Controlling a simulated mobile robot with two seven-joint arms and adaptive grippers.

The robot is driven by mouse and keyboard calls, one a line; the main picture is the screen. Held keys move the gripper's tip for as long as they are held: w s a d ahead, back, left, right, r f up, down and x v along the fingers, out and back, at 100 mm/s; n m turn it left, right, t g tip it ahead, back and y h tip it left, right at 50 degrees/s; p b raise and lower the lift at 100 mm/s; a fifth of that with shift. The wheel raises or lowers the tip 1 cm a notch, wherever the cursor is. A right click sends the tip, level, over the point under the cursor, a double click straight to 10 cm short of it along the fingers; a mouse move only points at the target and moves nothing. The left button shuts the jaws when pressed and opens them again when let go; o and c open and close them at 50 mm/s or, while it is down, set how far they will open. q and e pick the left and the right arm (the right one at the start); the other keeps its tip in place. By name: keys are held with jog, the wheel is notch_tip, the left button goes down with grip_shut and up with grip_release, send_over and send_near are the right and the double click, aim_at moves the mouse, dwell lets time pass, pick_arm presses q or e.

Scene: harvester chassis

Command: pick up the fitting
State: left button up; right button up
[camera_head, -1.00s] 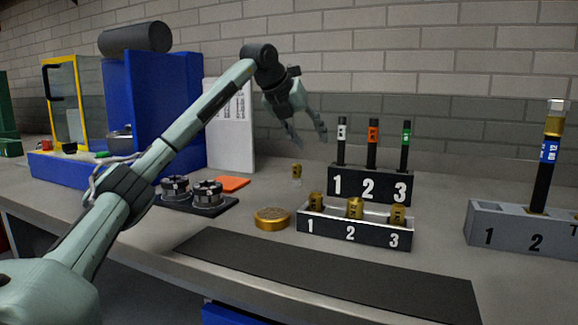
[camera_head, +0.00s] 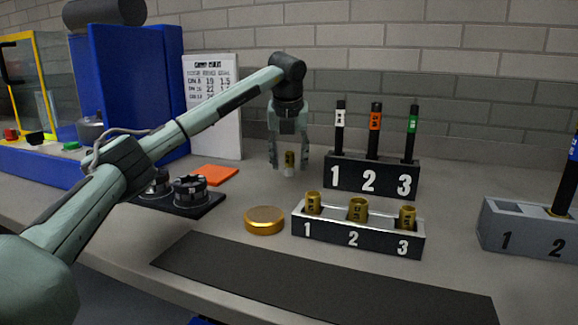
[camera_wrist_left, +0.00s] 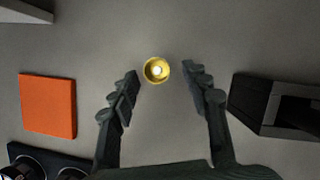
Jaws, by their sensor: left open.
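A small brass fitting (camera_head: 290,160) stands upright on the bench, left of the black rack with three tubes. From above in the left wrist view the fitting (camera_wrist_left: 156,70) is a gold ring with a bright centre. My left gripper (camera_head: 289,163) points down over it, fingers apart on either side. In the left wrist view my left gripper (camera_wrist_left: 163,82) is open, and the fitting lies between its fingertips, slightly beyond them and nearer the left finger, touching neither. Three more brass fittings (camera_head: 357,210) sit in a numbered tray. My right gripper is not in view.
The numbered tray (camera_head: 328,237) and tube rack (camera_head: 345,185) stand to the right. A round brass disc (camera_head: 264,220), an orange pad (camera_head: 214,174) and a black base with dark knobs lie to the left. A grey rack (camera_head: 505,222) is far right. A dark mat (camera_head: 300,285) lies in front.

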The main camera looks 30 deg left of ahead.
pick_arm(q)
jog(key=shift+x, duration=0.9)
jog(key=shift+c, duration=0.3)
grip_shut()
jog(key=shift+r, duration=0.1)
